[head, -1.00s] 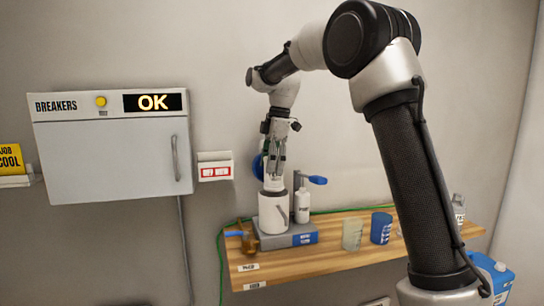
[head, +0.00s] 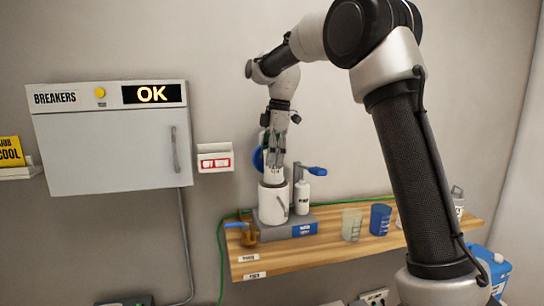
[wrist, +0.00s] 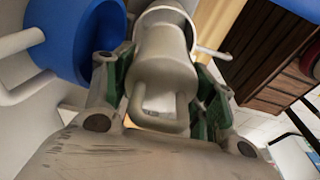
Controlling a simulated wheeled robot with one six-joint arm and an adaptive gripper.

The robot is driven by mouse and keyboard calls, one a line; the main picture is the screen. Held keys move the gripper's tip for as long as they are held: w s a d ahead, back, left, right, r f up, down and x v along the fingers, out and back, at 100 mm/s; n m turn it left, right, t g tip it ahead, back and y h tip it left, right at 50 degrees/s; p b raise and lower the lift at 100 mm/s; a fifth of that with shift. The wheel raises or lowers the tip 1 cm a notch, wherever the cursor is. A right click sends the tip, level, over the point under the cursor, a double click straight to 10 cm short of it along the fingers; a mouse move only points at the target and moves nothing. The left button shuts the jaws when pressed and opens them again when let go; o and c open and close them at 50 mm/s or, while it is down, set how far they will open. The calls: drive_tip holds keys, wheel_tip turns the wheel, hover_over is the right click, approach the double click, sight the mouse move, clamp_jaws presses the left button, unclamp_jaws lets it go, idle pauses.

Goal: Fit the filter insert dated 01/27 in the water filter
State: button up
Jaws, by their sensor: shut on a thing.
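My gripper (head: 274,163) points down above the white cylinder of the water filter (head: 272,204). The filter stands on a grey base (head: 266,236) with a blue label at the left end of the wooden shelf. In the wrist view my gripper (wrist: 155,85) is shut on a pale grey cylindrical insert (wrist: 162,58) with a loop handle, between green-padded fingers. In the head view the insert (head: 273,178) is a small pale shape between the fingertips and the cylinder. I cannot read a date on it or tell how far it is inside.
Clear and blue cups (head: 380,220) stand farther right on the shelf (head: 335,255). A blue round part (wrist: 75,38) is close beside the gripper.

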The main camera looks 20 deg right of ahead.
sight(272, 180)
drive_tip(key=shift+f, duration=0.1)
drive_tip(key=shift+f, duration=3.25)
drive_tip(key=shift+s+f, duration=0.2)
drive_tip(key=shift+f, duration=0.45)
drive_tip(key=shift+s+f, duration=0.1)
drive_tip(key=shift+f, duration=0.55)
drive_tip(key=shift+c, duration=1.2)
drive_tip(key=o, duration=0.3)
drive_tip(key=shift+f, duration=0.3)
drive_tip(key=shift+o, duration=0.5)
drive_tip(key=shift+d+f, duration=0.15)
drive_tip(key=shift+f, duration=0.35)
drive_tip(key=shift+r, duration=0.15)
drive_tip(key=shift+w+r, duration=0.2)
drive_tip(key=shift+r, duration=0.15)
